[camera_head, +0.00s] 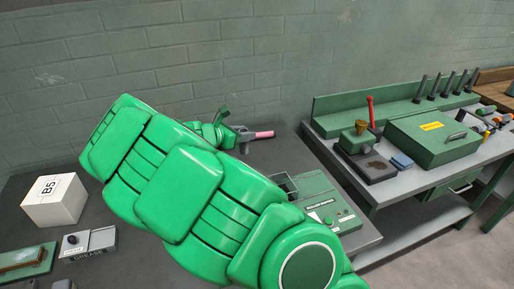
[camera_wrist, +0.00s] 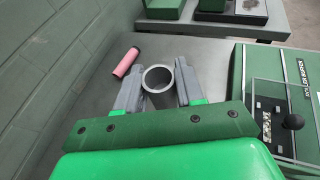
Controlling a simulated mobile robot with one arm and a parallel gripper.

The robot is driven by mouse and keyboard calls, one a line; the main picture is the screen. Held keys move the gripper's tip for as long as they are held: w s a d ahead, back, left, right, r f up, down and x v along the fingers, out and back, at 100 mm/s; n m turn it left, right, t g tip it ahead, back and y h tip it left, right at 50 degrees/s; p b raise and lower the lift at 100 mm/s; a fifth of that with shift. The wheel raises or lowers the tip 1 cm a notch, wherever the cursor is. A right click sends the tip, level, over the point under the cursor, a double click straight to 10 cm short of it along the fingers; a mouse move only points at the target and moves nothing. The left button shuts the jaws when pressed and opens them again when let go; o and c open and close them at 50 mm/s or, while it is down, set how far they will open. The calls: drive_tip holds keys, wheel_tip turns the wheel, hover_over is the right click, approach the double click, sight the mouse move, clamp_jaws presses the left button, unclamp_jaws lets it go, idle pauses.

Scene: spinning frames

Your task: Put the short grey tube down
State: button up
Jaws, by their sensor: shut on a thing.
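My gripper (camera_wrist: 158,88) is shut on the short grey tube (camera_wrist: 147,84), with one grey finger on each side of it. The wrist view looks into the tube's open round end. The tube is over the dark grey bench top (camera_wrist: 215,48); I cannot tell whether it touches the surface.
A pink cylinder (camera_wrist: 125,62) lies just left of the tube; it also shows in the head view (camera_head: 264,134). A green machine with a black knob (camera_wrist: 293,122) stands to the right. A white box (camera_head: 54,201) stands at the left. Bare bench lies beyond the tube.

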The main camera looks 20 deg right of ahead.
drive_tip(key=s+d+r+m+g, duration=0.2)
drive_tip(key=s+d+r, duration=0.1)
drive_tip(key=s+d, duration=1.05)
drive_tip(key=shift+h, duration=0.3)
drive_tip(key=shift+w+d+f, duration=1)
drive_tip(key=shift+w+f, duration=1.1)
drive_tip(key=shift+w, duration=0.2)
drive_tip(key=shift+w+d+f, duration=1.05)
drive_tip(key=shift+w+f, duration=1.05)
drive_tip(key=shift+w, duration=0.2)
drive_tip(key=shift+w+d+f, duration=1)
drive_tip(key=shift+w+f, duration=1.1)
drive_tip(key=shift+w, duration=0.2)
drive_tip(key=shift+f, duration=0.15)
drive_tip(key=o, duration=1)
